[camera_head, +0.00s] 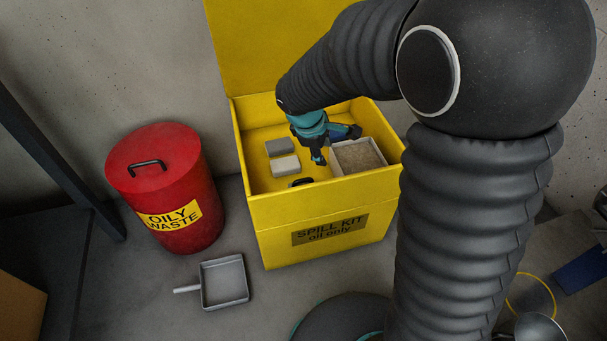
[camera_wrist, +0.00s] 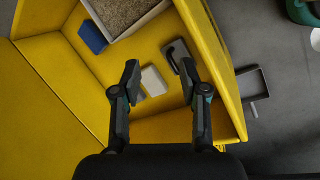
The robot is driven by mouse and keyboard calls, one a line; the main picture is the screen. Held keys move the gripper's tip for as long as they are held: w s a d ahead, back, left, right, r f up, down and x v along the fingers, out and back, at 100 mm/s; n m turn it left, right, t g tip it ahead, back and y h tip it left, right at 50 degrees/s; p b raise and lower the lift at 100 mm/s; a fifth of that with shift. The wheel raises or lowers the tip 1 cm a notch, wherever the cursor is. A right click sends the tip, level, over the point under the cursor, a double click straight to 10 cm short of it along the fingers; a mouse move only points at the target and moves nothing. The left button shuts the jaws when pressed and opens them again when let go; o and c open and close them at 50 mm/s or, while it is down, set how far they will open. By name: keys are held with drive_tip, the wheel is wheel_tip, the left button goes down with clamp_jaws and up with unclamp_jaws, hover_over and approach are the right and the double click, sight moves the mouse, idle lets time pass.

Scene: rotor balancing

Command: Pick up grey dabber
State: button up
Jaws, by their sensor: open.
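A grey block with a black handle, which looks like the grey dabber (camera_wrist: 180,56), lies on the floor of the yellow spill kit box (camera_head: 322,207). In the head view only its black handle (camera_head: 300,182) shows over the front wall. A light grey pad (camera_head: 285,166) and a darker grey pad (camera_head: 279,147) lie beside it; the light pad (camera_wrist: 153,80) shows between my fingers in the wrist view. My gripper (camera_wrist: 160,67) is open and empty, pointing down into the box above these items. The dabber appears nearest the right fingertip; I cannot tell the height between them.
A tray of granules (camera_head: 359,157) and a blue item (camera_wrist: 92,37) share the box. The box walls and raised yellow lid (camera_head: 275,45) surround my gripper. A red oily waste bin (camera_head: 168,190) and a grey dustpan (camera_head: 224,282) stand outside.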

sight(302, 180)
drive_tip(key=w+a+f+n, duration=0.1)
drive_tip(key=a+f+n, duration=0.1)
drive_tip(key=f, duration=0.2)
drive_tip(key=w+a+f+n, duration=0.1)
drive_tip(key=a+f+n, duration=0.1)
drive_tip(key=f, duration=0.3)
drive_tip(key=w+a+f+n, duration=0.2)
drive_tip(key=a+f, duration=0.1)
drive_tip(key=f, duration=0.2)
drive_tip(key=shift+w+a+h, duration=0.1)
drive_tip(key=shift+a+h, duration=0.15)
drive_tip(key=shift+h, duration=0.15)
drive_tip(key=shift+s+d+x, duration=0.1)
drive_tip(key=shift+d+x, duration=0.1)
drive_tip(key=shift+x, duration=0.7)
drive_tip(key=shift+s+d+x, duration=0.1)
drive_tip(key=shift+d+x, duration=0.05)
drive_tip(key=shift+x, duration=0.75)
drive_tip(key=shift+d+x, duration=0.2)
drive_tip(key=shift+x, duration=0.65)
drive_tip(key=shift+r, duration=0.1)
clamp_jaws()
